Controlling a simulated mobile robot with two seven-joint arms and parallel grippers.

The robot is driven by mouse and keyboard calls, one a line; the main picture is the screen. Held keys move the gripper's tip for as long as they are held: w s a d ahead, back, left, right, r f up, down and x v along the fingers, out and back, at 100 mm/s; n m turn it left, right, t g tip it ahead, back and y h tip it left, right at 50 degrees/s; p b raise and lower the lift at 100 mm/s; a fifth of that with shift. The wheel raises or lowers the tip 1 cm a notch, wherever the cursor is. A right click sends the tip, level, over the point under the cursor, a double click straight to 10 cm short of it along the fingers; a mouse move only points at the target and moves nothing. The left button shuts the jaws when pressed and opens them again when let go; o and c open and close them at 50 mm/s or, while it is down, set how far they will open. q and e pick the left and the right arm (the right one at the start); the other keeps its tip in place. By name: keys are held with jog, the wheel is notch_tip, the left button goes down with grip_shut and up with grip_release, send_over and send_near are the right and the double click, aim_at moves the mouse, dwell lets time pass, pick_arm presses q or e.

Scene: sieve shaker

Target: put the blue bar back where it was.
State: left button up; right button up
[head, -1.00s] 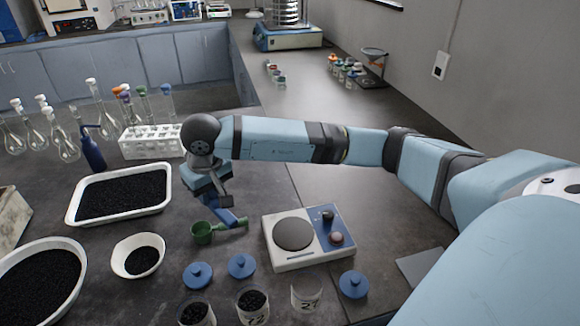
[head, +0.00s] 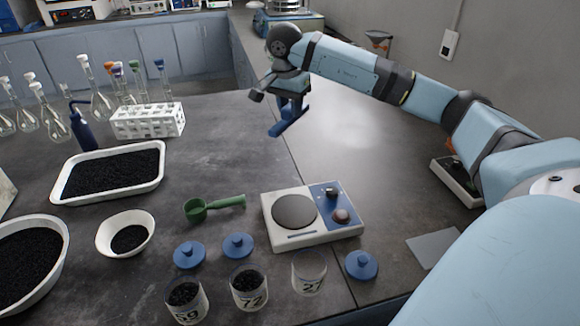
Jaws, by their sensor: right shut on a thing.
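My right gripper (head: 291,102) is shut on the blue bar (head: 287,124) and holds it over the bench, behind the hot plate. The bar is slanted in the picture, its right end higher. The gripper hides part of its upper edge. Below it, the dark bench top (head: 225,135) is clear. My left gripper is not in view.
A green scoop (head: 197,210) lies left of the white and blue hot plate (head: 293,238). Blue lids (head: 189,254) and numbered jars (head: 249,287) stand in front. A black-filled tray (head: 60,193), a bowl (head: 103,238), a white rack (head: 118,125) and flasks are at left.

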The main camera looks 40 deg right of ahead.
notch_tip(320, 180, down, 19)
jog(key=shift+r+b, duration=0.15)
jog(key=shift+b, duration=0.85)
jog(key=shift+f, duration=0.2)
jog(key=o, duration=1)
jog(key=shift+c, duration=0.2)
notch_tip(320, 180, up, 12)
jog(key=a+p, duration=0.1)
jog(key=shift+s+a+r, duration=0.15)
jog(key=shift+s+a, duration=0.1)
jog(key=shift+a, duration=0.15)
